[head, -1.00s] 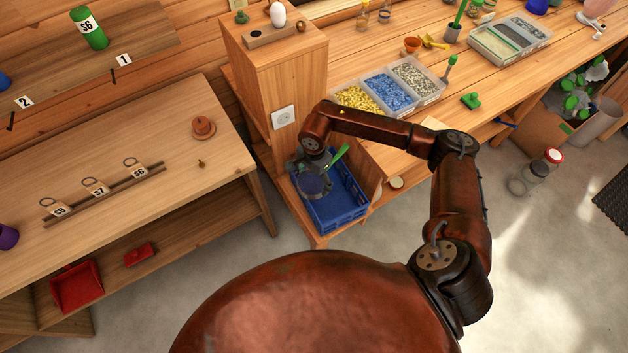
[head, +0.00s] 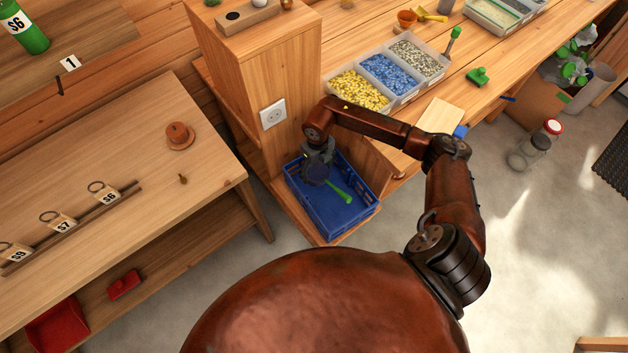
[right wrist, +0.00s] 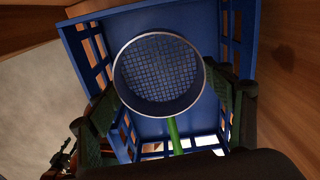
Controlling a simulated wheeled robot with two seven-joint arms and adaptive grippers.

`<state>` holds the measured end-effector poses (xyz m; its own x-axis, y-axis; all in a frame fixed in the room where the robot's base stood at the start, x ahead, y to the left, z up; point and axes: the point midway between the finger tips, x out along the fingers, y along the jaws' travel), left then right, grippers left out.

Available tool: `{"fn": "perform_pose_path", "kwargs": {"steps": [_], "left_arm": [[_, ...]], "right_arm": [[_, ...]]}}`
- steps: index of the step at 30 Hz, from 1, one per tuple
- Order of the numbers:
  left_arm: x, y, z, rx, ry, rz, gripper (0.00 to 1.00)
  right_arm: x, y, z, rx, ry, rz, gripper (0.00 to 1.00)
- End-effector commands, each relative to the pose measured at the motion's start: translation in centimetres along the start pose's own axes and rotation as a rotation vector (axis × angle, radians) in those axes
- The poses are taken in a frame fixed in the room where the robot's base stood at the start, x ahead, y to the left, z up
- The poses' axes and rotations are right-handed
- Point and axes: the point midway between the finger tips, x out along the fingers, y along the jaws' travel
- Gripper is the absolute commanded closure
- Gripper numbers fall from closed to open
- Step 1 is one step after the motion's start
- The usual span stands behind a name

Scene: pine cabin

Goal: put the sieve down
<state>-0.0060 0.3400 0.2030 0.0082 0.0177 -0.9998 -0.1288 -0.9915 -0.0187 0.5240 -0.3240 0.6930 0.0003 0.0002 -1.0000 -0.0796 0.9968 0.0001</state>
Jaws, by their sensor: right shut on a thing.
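The sieve has a round mesh bowl with a grey rim (right wrist: 158,75) and a green handle (head: 340,192). My right gripper (head: 317,172) is shut on the sieve, with its dark fingers at both sides of the bowl in the right wrist view. The gripper and sieve are over or inside the blue crate (head: 318,228), which also shows in the right wrist view (right wrist: 239,40). The gripper hides most of the bowl in the head view. I cannot tell whether the sieve touches the crate floor. My left gripper is not in view.
The crate stands on a low wooden shelf beside a wooden block with a socket (head: 273,113). A bench above holds trays of yellow, blue and grey pieces (head: 388,78). A table with ring hooks (head: 100,190) is at left.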

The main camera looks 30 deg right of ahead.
Motion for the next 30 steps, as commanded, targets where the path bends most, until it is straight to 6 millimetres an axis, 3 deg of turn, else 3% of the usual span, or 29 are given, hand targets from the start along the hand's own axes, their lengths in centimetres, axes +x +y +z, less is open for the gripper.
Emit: {"fn": "perform_pose_path", "kwargs": {"steps": [3,10,17,29,30], "left_arm": [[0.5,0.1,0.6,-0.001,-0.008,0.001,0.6],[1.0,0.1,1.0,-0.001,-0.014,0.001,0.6],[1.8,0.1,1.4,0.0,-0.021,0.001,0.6],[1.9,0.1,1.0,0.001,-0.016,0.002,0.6],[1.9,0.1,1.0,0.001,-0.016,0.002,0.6]], "right_arm": [[2.3,0.1,-0.1,0.0,0.003,0.001,0.59],[4.7,0.1,0.0,-0.004,0.002,0.001,0.59],[8.3,0.3,0.1,-0.006,0.002,0.002,0.59],[8.8,0.2,0.1,-0.008,0.001,0.0,0.59],[8.8,0.2,0.1,-0.008,0.001,0.0,0.25]]}}
